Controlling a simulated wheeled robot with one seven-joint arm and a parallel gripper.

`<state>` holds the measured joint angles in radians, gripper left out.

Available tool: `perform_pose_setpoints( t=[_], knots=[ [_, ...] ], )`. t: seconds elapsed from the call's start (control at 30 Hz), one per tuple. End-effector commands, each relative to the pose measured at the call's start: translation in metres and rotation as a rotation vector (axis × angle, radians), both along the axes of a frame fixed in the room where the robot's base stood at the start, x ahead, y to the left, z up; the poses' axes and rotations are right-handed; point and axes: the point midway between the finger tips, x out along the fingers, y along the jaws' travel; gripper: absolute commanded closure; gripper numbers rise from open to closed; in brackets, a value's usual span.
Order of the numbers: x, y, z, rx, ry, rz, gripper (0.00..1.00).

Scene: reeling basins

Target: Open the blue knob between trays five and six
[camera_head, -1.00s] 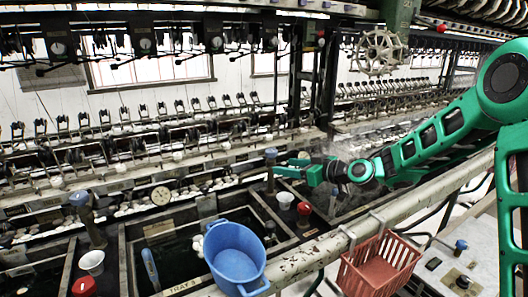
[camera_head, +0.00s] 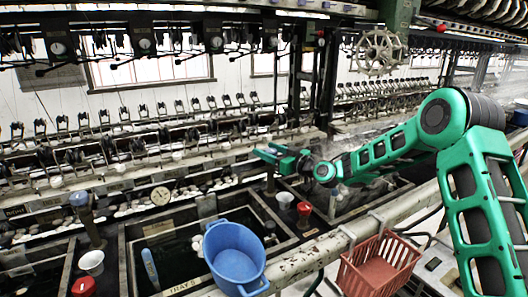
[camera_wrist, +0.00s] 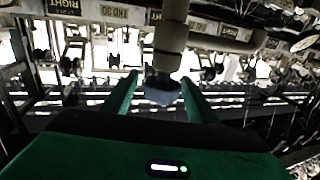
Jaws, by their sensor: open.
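My gripper (camera_head: 277,154) is open in the head view, at the post (camera_head: 270,182) behind the dark basins. The blue knob that tops this post is hidden by my gripper in the head view. In the wrist view a dull blue knob (camera_wrist: 162,90) on a pale post lies between my two open green fingers (camera_wrist: 161,98), with a gap on each side. Whether a finger touches it cannot be told. One tray (camera_head: 206,278) carries a label whose number is hard to read.
A blue tub (camera_head: 235,255) stands on the near basin edge. A red basket (camera_head: 378,265) hangs on the pale rail (camera_head: 310,258). White cups (camera_head: 285,200) and red-topped items (camera_head: 304,208) stand beside the basins. The reeling machinery lies close behind my gripper.

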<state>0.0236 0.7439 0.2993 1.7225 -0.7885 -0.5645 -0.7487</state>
Motion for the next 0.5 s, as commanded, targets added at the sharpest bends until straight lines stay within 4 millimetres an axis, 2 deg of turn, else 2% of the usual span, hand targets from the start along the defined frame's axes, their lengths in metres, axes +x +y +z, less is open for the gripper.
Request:
perform_pose_setpoints(
  t=[0.2, 0.5],
  knots=[
    [0.013, 0.016, 0.000, 0.000, 0.000, 0.002, 0.47],
    [0.015, 0.018, 0.000, -0.001, 0.001, 0.001, 0.47]
  ],
)
